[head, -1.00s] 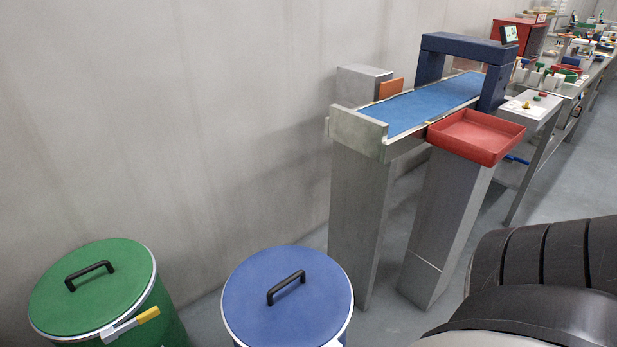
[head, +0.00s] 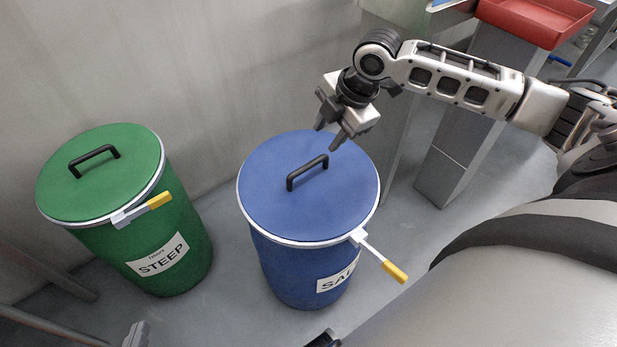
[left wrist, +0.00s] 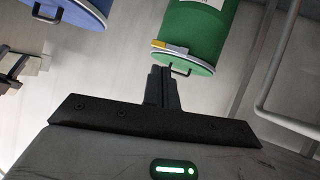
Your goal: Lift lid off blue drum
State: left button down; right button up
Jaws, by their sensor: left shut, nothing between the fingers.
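The blue drum (head: 290,270) stands upright with its blue lid (head: 265,190) resting on top. A black handle (head: 308,172) rises from the lid. The yellow-tipped clamp lever (head: 393,270) sticks outward from the rim. My right gripper (head: 328,137) is open and empty, just above the lid's far right side and apart from the handle. My left gripper (head: 137,336) shows only partly at the bottom left edge. In the left wrist view its fingers (left wrist: 162,72) are shut and empty, with the blue drum (left wrist: 80,10) at upper left, cut off.
A green drum (head: 180,230) with a lidded top stands to the left, its yellow-tipped lever (head: 158,201) lying near the rim. Grey posts (head: 450,160) and a red tray (head: 530,20) stand at the right. Bare floor lies between the drums.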

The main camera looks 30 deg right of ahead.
jog(key=b, duration=0.2)
send_near(309, 164)
jog(key=x, duration=0.5)
jog(key=shift+s+a+f, duration=0.1)
jog(key=shift+s+f, duration=0.1)
jog(key=shift+f, duration=0.05)
jog(key=shift+b+x, duration=0.6)
jog(key=shift+x, duration=2.1)
jog(key=shift+w+r, duration=0.1)
jog(key=shift+w, duration=0.1)
jog(key=shift+c, duration=0.4)
grip_shut()
